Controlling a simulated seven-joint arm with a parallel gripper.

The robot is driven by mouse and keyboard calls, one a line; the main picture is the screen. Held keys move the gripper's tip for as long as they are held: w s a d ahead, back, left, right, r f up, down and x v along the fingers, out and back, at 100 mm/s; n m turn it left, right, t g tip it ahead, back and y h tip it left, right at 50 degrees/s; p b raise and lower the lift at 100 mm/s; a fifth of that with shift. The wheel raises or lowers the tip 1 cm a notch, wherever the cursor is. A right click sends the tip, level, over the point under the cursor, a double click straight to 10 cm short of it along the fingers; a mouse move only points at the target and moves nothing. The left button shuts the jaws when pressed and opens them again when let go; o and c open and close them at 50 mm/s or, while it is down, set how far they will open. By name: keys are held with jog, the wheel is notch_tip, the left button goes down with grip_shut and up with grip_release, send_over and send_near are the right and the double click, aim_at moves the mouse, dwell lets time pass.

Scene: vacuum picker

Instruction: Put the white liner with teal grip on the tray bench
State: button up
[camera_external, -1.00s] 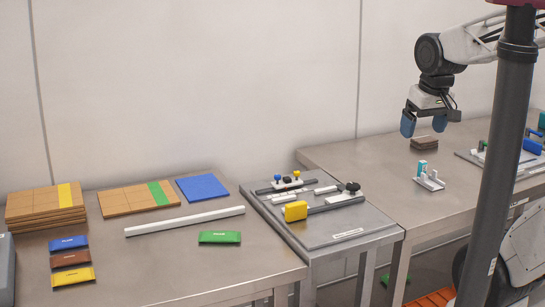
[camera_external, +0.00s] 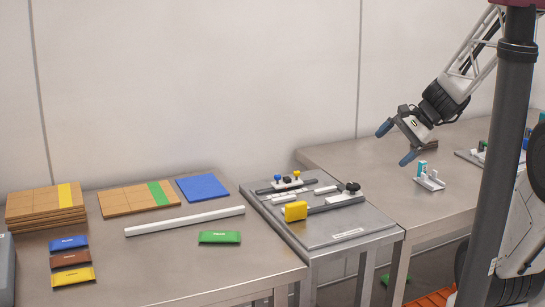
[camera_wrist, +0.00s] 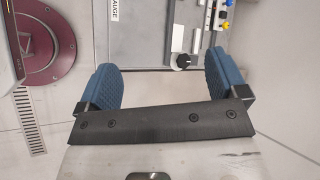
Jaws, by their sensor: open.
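A small white piece with an upright teal block (camera_external: 421,167) stands on the right bench (camera_external: 445,205); it looks like the white liner with teal grip, though it is too small to be sure. My gripper (camera_external: 396,143) is open and empty, above and to the left of it, with its blue fingers spread and tilted to the left. In the wrist view my gripper (camera_wrist: 162,62) shows nothing between its fingers. The left bench (camera_external: 150,265) carries brown trays (camera_external: 45,203). I cannot tell for sure which bench is the tray bench.
A grey fixture plate (camera_external: 340,235) with a yellow block (camera_external: 295,211) and knobs stands between the benches. The left bench also holds a blue square (camera_external: 202,188), a long white bar (camera_external: 185,221) and several coloured packets. A dark post (camera_external: 497,150) hides part of the right side.

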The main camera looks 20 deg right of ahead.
jog(key=w+d+f+m+t+h, duration=0.1)
jog(key=w+d+f+m+t, duration=0.1)
jog(key=d+m, duration=0.4)
jog(key=w+d+f+m+t+h, duration=0.2)
jog(key=w+d+f+m+t, duration=0.1)
jog(key=d+f+m, duration=0.4)
jog(key=w+d+f+m+t+h, duration=0.2)
jog(key=d+f+m+t, duration=0.1)
jog(key=d+m, duration=0.4)
jog(key=shift+w+d+f+t, duration=0.2)
jog(key=shift+d+f, duration=0.25)
jog(key=shift+d, duration=0.25)
jog(key=shift+w+d+f+t, duration=0.1)
jog(key=shift+d+f+t, duration=0.1)
jog(key=shift+d+f, duration=0.35)
jog(key=d+m+h, duration=0.1)
jog(key=d, duration=0.1)
jog(key=d+m+h, duration=0.1)
jog(key=s+d+f+m, duration=0.1)
jog(key=d, duration=0.1)
jog(key=shift+d+h, duration=0.3)
jog(key=shift+h, duration=0.1)
jog(key=shift+f, duration=0.1)
jog(key=shift+x, duration=1.3)
